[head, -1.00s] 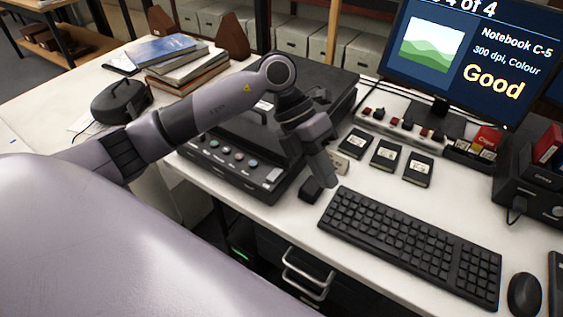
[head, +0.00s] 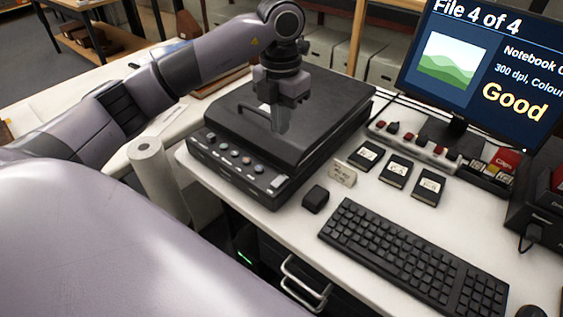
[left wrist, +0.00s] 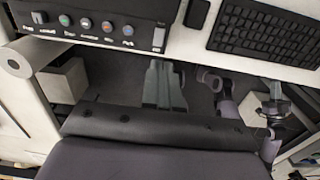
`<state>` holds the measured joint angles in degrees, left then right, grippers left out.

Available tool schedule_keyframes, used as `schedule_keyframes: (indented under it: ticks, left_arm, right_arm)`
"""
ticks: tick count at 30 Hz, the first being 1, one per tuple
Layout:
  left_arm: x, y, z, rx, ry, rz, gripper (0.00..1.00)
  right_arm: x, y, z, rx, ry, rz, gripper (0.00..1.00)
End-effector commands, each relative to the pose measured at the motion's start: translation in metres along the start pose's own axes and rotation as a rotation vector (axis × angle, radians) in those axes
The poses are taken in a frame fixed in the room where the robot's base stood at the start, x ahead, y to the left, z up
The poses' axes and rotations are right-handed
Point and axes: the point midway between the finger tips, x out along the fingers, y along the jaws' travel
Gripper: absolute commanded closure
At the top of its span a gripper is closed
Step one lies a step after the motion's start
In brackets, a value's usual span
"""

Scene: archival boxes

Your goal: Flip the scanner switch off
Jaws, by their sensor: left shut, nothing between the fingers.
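The scanner (head: 300,110) is a dark flat box with its lid down on the white desk. Its front panel carries several round buttons and, at the right end, a pale switch (head: 277,182). The switch also shows in the left wrist view (left wrist: 158,37); I cannot tell which way it is tipped. My left gripper (head: 281,128) is shut and empty, pointing down over the scanner lid, behind and above the switch and apart from it. My right gripper does not show clearly in either view.
The keyboard (head: 415,250) and a small black block (head: 315,198) lie right of the scanner. A small tag (head: 343,173) and dark cartridges (head: 396,171) stand behind them. The monitor (head: 475,65) reads "File 4 of 4" and "Good". A paper roll (head: 148,165) is at left.

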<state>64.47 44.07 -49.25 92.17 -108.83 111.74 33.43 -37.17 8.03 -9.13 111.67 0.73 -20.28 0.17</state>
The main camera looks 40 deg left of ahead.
Motion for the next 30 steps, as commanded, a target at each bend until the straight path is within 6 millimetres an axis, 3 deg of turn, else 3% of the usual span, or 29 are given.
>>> schedule_keyframes:
  ticks: [5,21,30]
  left_arm:
    - [0.017,0.0,-0.001,0.0,0.004,0.0,1.0]
    - [0.121,-0.001,-0.001,0.001,0.003,-0.001,1.0]
    - [0.14,-0.001,0.0,0.002,0.0,-0.001,1.0]
  right_arm:
    - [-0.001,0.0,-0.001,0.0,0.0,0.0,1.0]
    - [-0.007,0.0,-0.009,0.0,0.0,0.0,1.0]
    - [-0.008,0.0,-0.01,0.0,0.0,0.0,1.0]
